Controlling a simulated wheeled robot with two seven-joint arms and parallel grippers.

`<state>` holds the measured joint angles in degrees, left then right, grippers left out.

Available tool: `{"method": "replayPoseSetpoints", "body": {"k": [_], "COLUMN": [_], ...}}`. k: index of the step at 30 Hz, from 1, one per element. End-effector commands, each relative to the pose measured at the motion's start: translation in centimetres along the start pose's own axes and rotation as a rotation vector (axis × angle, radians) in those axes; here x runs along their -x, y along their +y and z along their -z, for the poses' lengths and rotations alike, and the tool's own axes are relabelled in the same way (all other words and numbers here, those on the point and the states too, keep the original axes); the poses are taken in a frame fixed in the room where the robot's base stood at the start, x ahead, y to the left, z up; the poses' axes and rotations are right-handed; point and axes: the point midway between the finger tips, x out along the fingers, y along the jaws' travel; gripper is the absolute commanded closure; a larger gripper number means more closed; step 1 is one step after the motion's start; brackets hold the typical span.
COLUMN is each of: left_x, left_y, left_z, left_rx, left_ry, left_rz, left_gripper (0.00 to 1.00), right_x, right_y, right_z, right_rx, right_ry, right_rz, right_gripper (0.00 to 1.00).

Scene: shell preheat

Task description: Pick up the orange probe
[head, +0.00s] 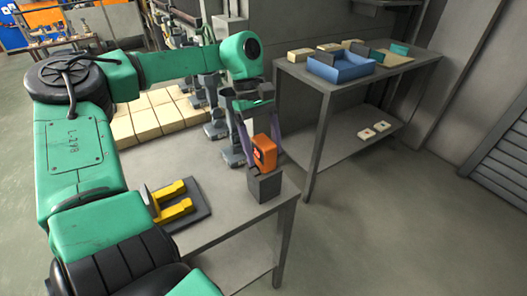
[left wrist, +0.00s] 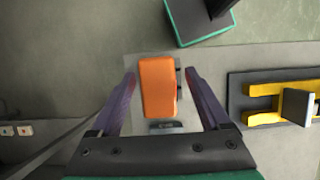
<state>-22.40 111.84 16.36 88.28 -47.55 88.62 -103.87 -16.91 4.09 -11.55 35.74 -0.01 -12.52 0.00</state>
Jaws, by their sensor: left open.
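The orange probe (head: 264,152) stands on a dark grey block (head: 265,186) near the right corner of the grey table (head: 225,206). My left gripper (head: 262,148) is open, with its purple fingers around the probe. In the left wrist view, the probe (left wrist: 159,87) lies between the two spread fingers of the gripper (left wrist: 168,88), with a visible gap on each side. My right gripper is not in view.
A dark plate (head: 200,213) with yellow forked pieces (head: 174,207) lies on the table to the left. Behind, a second grey table (head: 335,86) carries a blue bin (head: 341,68) and small boxes.

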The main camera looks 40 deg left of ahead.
Motion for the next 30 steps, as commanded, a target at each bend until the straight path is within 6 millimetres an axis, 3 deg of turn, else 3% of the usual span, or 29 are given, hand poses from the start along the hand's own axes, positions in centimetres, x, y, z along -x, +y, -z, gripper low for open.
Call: {"method": "replayPoseSetpoints", "body": {"k": [2,3,9,22,26,30], "left_x": [0.0,0.0,0.0,1.0,2.9,6.3], "left_y": [0.0,0.0,0.0,0.1,0.1,0.1], "left_z": [0.0,0.0,0.1,-0.3,-1.1,-2.5], "left_rx": [0.0,0.0,0.0,0.0,-0.002,0.0], "left_ry": [0.0,0.0,0.0,0.002,0.004,0.005], "left_rz": [0.0,0.0,0.0,-0.002,-0.003,-0.003], "left_gripper": [0.2,0.28,1.0,1.0,1.0,1.0], "right_x": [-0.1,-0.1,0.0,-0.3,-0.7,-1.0], "right_y": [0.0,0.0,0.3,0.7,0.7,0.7], "right_z": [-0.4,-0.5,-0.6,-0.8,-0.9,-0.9], "right_rx": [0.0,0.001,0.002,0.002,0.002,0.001], "right_ry": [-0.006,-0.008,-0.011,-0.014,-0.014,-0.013], "right_rz": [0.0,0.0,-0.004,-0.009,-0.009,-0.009], "right_gripper": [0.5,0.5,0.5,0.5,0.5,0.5]}}
